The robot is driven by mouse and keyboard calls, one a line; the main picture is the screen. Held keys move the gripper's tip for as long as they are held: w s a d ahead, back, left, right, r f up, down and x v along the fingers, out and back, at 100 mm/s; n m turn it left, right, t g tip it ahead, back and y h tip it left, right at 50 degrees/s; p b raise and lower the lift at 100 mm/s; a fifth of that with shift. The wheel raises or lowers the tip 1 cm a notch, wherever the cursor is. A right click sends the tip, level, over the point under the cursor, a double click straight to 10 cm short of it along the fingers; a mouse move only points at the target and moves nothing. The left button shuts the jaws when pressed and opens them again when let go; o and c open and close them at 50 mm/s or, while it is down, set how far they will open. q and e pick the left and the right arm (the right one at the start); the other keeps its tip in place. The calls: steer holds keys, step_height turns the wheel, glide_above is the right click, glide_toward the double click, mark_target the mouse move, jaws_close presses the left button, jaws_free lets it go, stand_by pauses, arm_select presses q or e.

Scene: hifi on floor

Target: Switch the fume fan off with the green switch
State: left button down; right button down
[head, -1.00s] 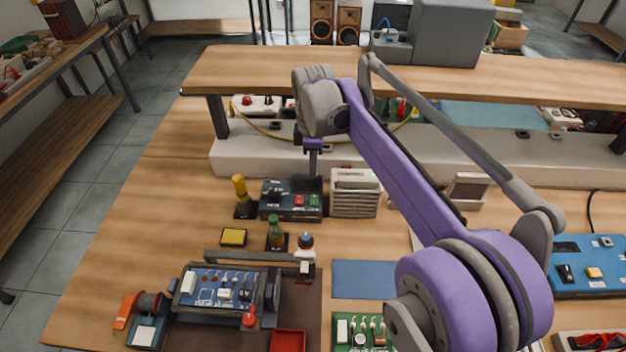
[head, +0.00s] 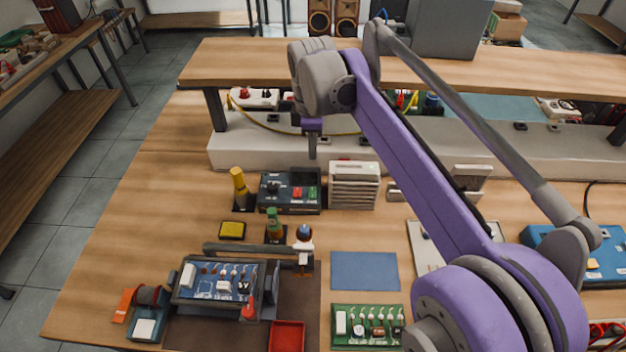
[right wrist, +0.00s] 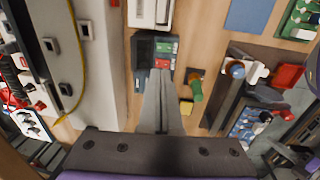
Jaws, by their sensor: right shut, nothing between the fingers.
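A dark control box (head: 273,203) stands on the bench below the shelf, with a red switch (head: 297,192) and a green switch (head: 311,191) on its face. I cannot tell which way the green switch is set. A pale slatted unit (head: 353,186), which looks like the fume fan, stands right beside the box. My right gripper (head: 312,152) points down, shut and empty, above and behind the box, apart from it. In the right wrist view, its fingers (right wrist: 160,105) reach towards the box, whose red switch (right wrist: 162,63) and green switch (right wrist: 166,47) show. My left gripper is out of view.
The wooden shelf (head: 230,65) overhangs behind. A circuit board in a holder (head: 220,282) and a blue mat (head: 365,271) lie in front.

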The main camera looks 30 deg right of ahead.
mark_target(313, 189)
steer(key=f, duration=0.4)
steer(key=w+f, duration=0.1)
steer(key=f, duration=0.4)
steer(key=d+f+b, duration=0.1)
steer(key=f, duration=0.4)
steer(key=shift+w, duration=0.25)
